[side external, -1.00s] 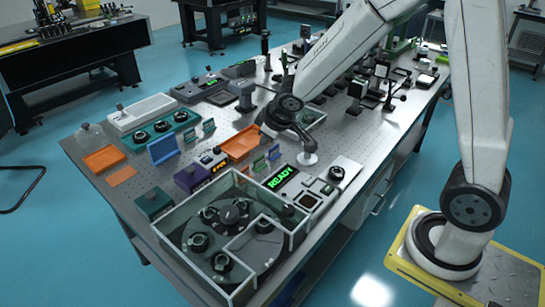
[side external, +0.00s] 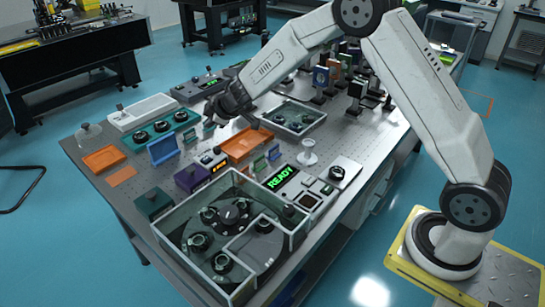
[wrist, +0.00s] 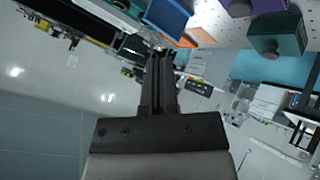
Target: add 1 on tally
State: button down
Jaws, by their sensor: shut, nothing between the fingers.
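A small grey box with an orange lit readout (side external: 217,167) and a knob on top, possibly the tally, stands mid-table beside a purple box (side external: 191,178). Its digits are too small to read. My gripper (side external: 210,116) is raised above the table behind this box, apart from it. In the wrist view my gripper's dark fingers (wrist: 161,55) are closed together with nothing between them. The purple box also shows at the top of the wrist view (wrist: 240,6).
An orange tray (side external: 246,143) and a glass-walled case (side external: 293,118) lie near my gripper. A blue upright panel (side external: 163,149) stands left of the readout box. A green READY display (side external: 281,178) and a large glass-walled enclosure (side external: 165,245) are at the front.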

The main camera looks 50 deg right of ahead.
aim_at(209, 159)
jog(key=shift+w+a+f+n+y, duration=0.2)
jog(key=shift+w+f+n, duration=0.25)
jog(key=shift+w, duration=0.25)
jog(key=shift+w+a+f+n+y, duration=0.2)
jog(key=shift+w+f+n, duration=0.25)
jog(key=shift+w, duration=0.2)
jog(key=shift+f, duration=0.25)
jog(key=shift+f, duration=4.1)
jog(key=shift+f, duration=0.9)
jog(key=shift+r, duration=0.85)
jog(key=shift+r, duration=0.1)
